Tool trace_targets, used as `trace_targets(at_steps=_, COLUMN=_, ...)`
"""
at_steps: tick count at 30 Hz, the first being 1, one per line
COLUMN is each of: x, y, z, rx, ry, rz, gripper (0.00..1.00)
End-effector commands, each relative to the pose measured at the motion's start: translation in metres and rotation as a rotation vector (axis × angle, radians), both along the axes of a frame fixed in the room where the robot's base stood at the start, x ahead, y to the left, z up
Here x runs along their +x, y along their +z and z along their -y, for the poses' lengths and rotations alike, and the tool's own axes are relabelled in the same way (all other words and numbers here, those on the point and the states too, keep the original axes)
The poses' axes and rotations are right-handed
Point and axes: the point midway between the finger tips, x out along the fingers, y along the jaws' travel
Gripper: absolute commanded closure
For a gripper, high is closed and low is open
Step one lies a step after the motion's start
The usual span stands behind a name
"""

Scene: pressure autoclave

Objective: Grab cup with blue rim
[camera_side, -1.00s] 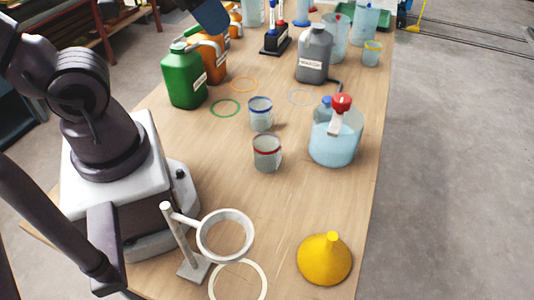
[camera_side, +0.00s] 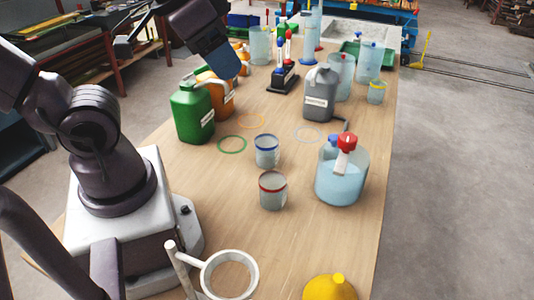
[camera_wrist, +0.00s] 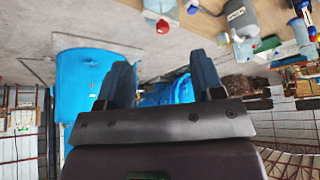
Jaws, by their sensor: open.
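The cup with the blue rim (camera_side: 267,153) stands upright on the wooden table in the side view, a clear cup with a blue band at its top. A similar cup with a red rim (camera_side: 273,194) stands just in front of it. My gripper (camera_side: 222,66) is high at the upper left, well apart from the blue-rimmed cup. In the wrist view my gripper (camera_wrist: 162,72) shows two dark blue fingers spread apart with nothing between them. I cannot tell the blue-rimmed cup in the wrist view.
A green canister (camera_side: 191,115) stands left of the cups and a grey canister (camera_side: 319,97) behind them. A large container of pale blue liquid (camera_side: 341,183) with a red tap stands to the right. A ring stand (camera_side: 229,276) and yellow funnel (camera_side: 330,289) are in front.

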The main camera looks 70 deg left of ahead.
Motion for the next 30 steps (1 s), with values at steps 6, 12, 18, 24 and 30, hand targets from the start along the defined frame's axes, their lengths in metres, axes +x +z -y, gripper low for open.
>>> trace_targets(at_steps=6, x=0.0, y=0.0, z=0.0, rx=0.0, ry=0.0, rz=0.0, gripper=0.11)
trace_targets(at_steps=12, x=0.0, y=-0.002, z=-0.001, rx=0.005, ry=0.001, rz=-0.013, gripper=0.11)
trace_targets(at_steps=18, x=0.003, y=-0.036, z=-0.018, rx=0.099, ry=0.016, rz=-0.227, gripper=0.11)
trace_targets(at_steps=24, x=0.0, y=-0.087, z=-0.053, rx=0.351, ry=0.029, rz=-0.578, gripper=0.11)
trace_targets(at_steps=30, x=-0.001, y=-0.121, z=-0.09, rx=0.69, ry=0.01, rz=-0.857, gripper=0.11)
